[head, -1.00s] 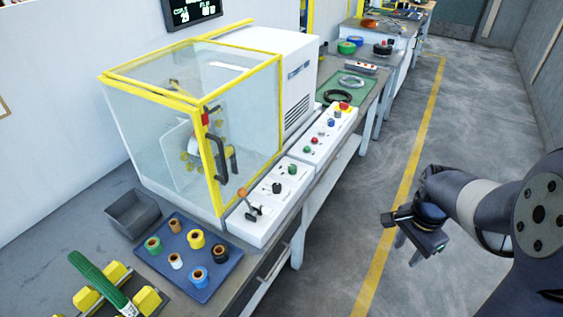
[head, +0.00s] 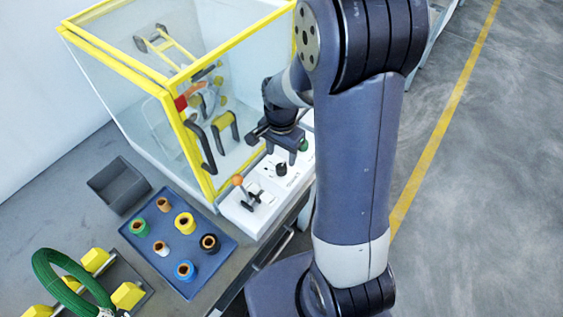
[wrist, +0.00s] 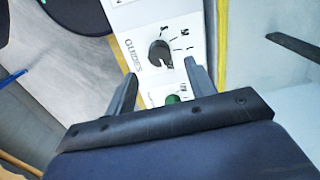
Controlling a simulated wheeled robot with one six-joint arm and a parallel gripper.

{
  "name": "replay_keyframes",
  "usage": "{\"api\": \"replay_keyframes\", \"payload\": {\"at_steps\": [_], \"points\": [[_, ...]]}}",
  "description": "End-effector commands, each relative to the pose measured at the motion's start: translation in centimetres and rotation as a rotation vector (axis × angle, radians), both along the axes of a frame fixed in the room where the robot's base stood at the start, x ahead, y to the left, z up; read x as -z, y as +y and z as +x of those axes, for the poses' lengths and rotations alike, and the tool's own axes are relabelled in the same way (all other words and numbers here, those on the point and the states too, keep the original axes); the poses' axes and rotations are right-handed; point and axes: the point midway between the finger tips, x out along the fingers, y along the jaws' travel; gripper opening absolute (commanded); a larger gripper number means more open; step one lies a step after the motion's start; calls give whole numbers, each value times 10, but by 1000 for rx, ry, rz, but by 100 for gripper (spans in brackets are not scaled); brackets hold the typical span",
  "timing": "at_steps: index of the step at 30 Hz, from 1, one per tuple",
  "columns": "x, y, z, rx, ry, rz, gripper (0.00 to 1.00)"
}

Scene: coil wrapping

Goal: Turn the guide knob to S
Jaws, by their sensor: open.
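The guide knob (wrist: 159,52) is a black round knob on a white panel, beside the printed word GUIDES. Letter marks run around its far and right side in the wrist view; they are small, and I cannot tell which one its pointer faces. In the head view the black knob (head: 281,170) stands between an orange-balled lever (head: 238,181) and a green button (head: 304,146). My gripper (wrist: 161,73) is open and empty. Its fingers are above the panel, with the knob just beyond the fingertips, roughly between them, and apparently not held.
The green button (wrist: 172,99) shows between my fingers. A yellow-framed clear enclosure (head: 185,135) stands left of the panel. A blue tray (head: 172,275) with several spools, a grey bin (head: 119,186) and a green coil (head: 42,262) on a yellow-padded stand lie nearer.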

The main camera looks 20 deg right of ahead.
Motion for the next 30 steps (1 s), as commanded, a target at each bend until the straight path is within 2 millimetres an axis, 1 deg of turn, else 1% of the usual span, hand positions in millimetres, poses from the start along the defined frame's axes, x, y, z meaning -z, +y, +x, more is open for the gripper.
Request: {"api": "replay_keyframes", "payload": {"at_steps": [1, 6, 12, 16, 23, 30], "points": [[9, 0, -1, 0, 6, 0, 52], [34, 0, -1, 0, 4, 0, 52], [51, 0, 0, 0, 2, 0, 52], [54, 0, 0, 0, 0, 0, 52], [55, 0, 0, 0, -1, 0, 52], [55, 0, 0, 0, -1, 0, 33]]}}
